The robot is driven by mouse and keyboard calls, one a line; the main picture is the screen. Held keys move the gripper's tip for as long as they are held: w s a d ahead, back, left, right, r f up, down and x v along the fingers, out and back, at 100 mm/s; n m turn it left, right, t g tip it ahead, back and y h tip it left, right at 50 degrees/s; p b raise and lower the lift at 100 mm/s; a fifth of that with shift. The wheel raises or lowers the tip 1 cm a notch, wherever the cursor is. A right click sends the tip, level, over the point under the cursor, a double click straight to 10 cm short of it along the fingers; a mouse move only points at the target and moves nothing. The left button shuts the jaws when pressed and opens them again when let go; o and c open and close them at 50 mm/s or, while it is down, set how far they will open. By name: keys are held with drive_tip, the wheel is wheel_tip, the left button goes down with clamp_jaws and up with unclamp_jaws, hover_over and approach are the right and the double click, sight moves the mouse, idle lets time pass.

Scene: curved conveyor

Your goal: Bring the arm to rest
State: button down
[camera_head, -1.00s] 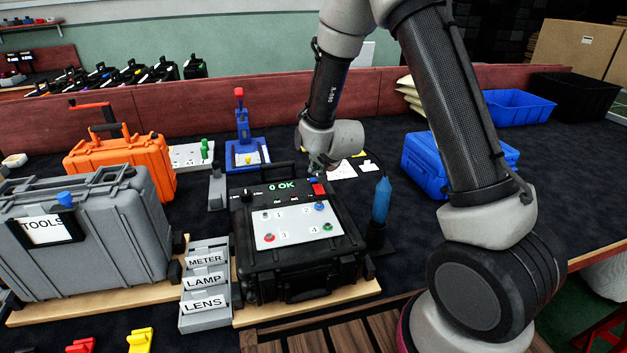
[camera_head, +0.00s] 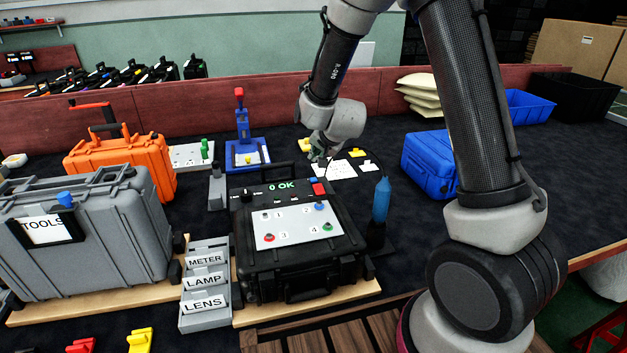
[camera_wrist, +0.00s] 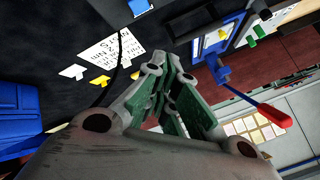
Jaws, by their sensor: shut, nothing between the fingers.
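My gripper (camera_head: 320,157) hangs from my arm above the dark bench, behind the black tester case (camera_head: 298,280). In the wrist view my gripper (camera_wrist: 177,75) shows its green-padded fingers together, with nothing held between them. The tester case lies with its panel up and its display reads "0 OK". A white printed sheet (camera_head: 335,170) with small yellow and white pieces lies on the bench below and beside my gripper; the sheet also shows in the wrist view (camera_wrist: 108,48).
A blue press-like fixture (camera_head: 243,140) stands left of my gripper. A blue cylinder on a stand (camera_head: 381,200) is at the case's right. An orange case (camera_head: 122,168) and a grey tools case (camera_head: 110,235) are at left.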

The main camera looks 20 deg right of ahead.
drive_tip(key=s+d+r+n+g, duration=0.2)
drive_tip(key=s+d+r+n, duration=0.3)
drive_tip(key=s+r, duration=0.9)
drive_tip(key=s+d+r+n+g, duration=0.1)
drive_tip(key=s+d, duration=0.2)
drive_tip(key=s, duration=0.4)
drive_tip(key=s+d+r+n+g, duration=0.1)
drive_tip(key=s+d+r, duration=0.1)
drive_tip(key=s, duration=0.6)
drive_tip(key=s+d+r+g+h, duration=0.1)
drive_tip(key=s+d, duration=0.3)
drive_tip(key=s, duration=0.4)
drive_tip(key=shift+r+n, duration=0.35)
drive_tip(key=shift+n, duration=0.05)
